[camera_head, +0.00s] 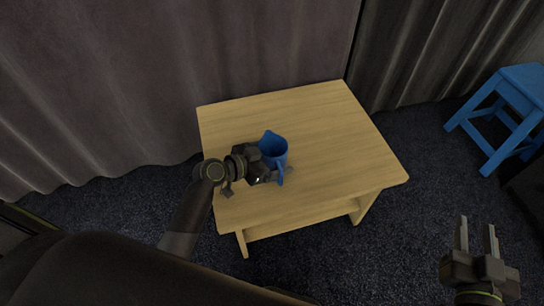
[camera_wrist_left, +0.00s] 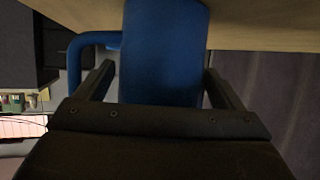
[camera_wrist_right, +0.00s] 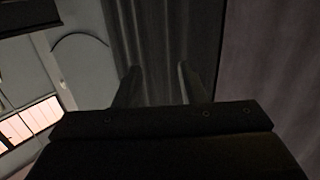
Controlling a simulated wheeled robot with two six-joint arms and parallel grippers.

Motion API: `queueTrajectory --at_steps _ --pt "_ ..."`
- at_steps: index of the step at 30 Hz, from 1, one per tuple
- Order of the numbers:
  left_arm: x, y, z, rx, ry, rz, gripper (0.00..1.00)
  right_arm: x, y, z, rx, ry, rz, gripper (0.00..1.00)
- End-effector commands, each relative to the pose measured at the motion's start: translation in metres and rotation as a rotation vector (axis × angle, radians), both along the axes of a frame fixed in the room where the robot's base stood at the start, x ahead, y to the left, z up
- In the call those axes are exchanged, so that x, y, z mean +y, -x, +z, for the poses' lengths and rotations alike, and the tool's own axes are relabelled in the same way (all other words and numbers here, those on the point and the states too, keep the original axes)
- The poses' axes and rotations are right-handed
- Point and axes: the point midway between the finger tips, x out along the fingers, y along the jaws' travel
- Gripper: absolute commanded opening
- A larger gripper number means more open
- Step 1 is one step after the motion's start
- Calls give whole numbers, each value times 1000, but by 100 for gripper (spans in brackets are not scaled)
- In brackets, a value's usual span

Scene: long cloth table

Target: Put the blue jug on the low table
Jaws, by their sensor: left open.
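The blue jug (camera_head: 274,148) stands upright on the low wooden table (camera_head: 320,125), left of the middle of its top. My left gripper (camera_head: 279,168) is at the jug, with its fingers open on either side of the body. In the left wrist view the jug (camera_wrist_left: 163,50) fills the space between the fingers of my left gripper (camera_wrist_left: 160,88), and its handle is at the left. Whether the fingers touch the jug I cannot tell. My right gripper (camera_head: 476,238) is open and empty, away from the table at the lower right. The right wrist view shows nothing between its fingers (camera_wrist_right: 157,85).
A blue stool (camera_head: 515,100) stands on the dark carpet (camera_head: 420,135) at the right, apart from the table. Grey curtains (camera_head: 180,70) hang behind the table. The right part of the tabletop is clear.

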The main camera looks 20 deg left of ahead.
Motion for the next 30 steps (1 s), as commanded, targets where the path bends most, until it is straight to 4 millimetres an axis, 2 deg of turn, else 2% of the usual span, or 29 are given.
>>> queueTrajectory --at_steps 6,10,21,30 --pt "0 0 1 0 0 0 89 0 0 -2 17 -4 2 36" --pt "0 0 4 0 0 0 89 1 4 -18 107 -22 4 36" --pt "33 41 24 2 -3 0 89 8 35 -77 450 -105 21 36" --pt "60 76 42 1 -3 -1 89 18 67 -111 682 -160 43 36"
